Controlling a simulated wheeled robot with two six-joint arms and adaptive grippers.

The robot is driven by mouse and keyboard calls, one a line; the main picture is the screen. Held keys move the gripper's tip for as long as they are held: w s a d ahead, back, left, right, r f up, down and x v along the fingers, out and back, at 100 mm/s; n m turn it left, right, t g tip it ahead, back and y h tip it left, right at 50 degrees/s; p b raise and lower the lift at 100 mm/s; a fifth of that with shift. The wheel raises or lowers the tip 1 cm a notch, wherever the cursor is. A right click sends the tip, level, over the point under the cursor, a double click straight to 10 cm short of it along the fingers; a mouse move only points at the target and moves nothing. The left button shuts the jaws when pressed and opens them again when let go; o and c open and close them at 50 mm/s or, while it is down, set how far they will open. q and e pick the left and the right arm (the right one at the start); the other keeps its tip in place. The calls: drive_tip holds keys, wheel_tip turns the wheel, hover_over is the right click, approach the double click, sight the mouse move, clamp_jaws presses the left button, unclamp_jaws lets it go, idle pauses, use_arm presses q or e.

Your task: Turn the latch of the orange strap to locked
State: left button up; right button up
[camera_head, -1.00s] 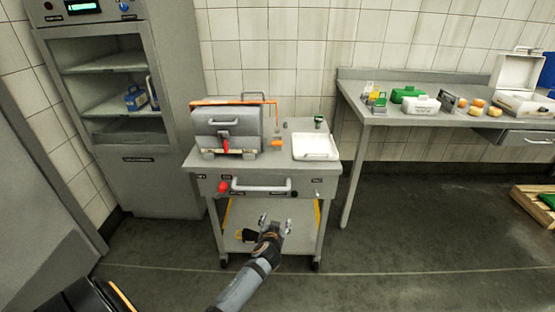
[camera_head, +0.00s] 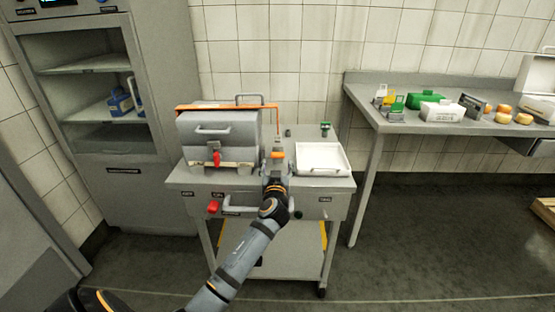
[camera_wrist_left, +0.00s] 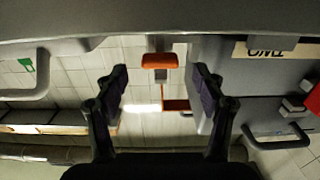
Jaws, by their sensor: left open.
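The orange strap (camera_head: 225,107) runs along the top of a grey box (camera_head: 218,138) on the cart, and its end comes down at the box's right side. The strap's orange latch (camera_head: 278,155) is small and sits right of the box, left of the white tray. My left gripper (camera_head: 275,174) is in front of the latch, over the cart's front edge. In the left wrist view, the gripper (camera_wrist_left: 160,88) is open and empty, and the orange latch (camera_wrist_left: 162,61) shows between the lines of its fingers. I cannot tell whether the fingers touch it.
The white tray (camera_head: 322,158) lies on the cart's right side. A red latch (camera_head: 216,158) is on the box's front. A red knob (camera_head: 212,207) and a handle are on the cart's front. A side table (camera_head: 400,123) with several items stands at right.

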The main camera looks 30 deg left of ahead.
sight(278, 158)
use_arm(q)
drive_tip(key=x, duration=0.4)
drive_tip(key=shift+w, duration=0.1)
drive_tip(key=shift+c, duration=0.2)
drive_tip(key=c, duration=1.1)
